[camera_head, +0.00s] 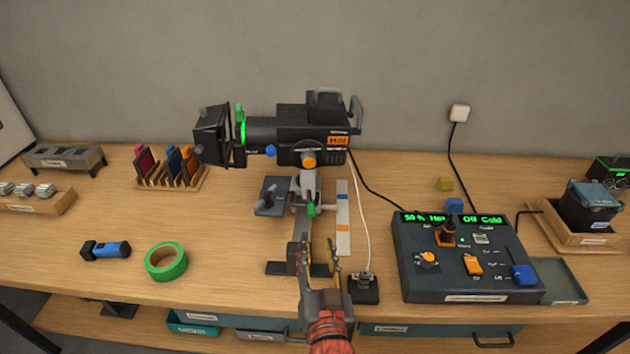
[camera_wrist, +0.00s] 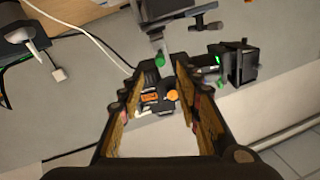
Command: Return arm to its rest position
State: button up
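My gripper (camera_head: 318,258) is at the front edge of the table, in front of the stage light's stand, its fingers spread apart with nothing between them. In the wrist view my gripper (camera_wrist: 160,115) is also open and empty, facing the stage light. The black stage light (camera_head: 300,128) with an orange label stands at the table's back middle; it also shows in the wrist view (camera_wrist: 240,65). The lighting console (camera_head: 425,283) sits to the right of my gripper, with an orange fader (camera_head: 473,264), a blue fader (camera_head: 523,274) and a lit green display (camera_head: 452,218).
A small black box (camera_head: 364,290) with a white cable lies just right of my gripper. Green tape (camera_head: 165,262) and a blue flashlight (camera_head: 106,250) lie on the left. A wooden tray (camera_head: 590,239) stands far right. The table (camera_head: 225,240) is clear between tape and stand.

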jog(key=s+d+r+n+g+p, duration=0.1)
jog(key=s+d+r+g, duration=0.2)
jog(key=s+d+g, duration=0.3)
jog(key=s+d+r+n+g+h+p, duration=0.1)
jog(key=s+d+r+g+p, duration=0.1)
jog(key=s+d+g, duration=0.4)
jog(key=s+d+r, duration=0.1)
jog(key=s+d, duration=0.2)
jog(key=d, duration=0.3)
jog(key=shift+s+r+h, duration=0.3)
jog(key=shift+s, duration=0.05)
jog(key=shift+c, duration=0.5)
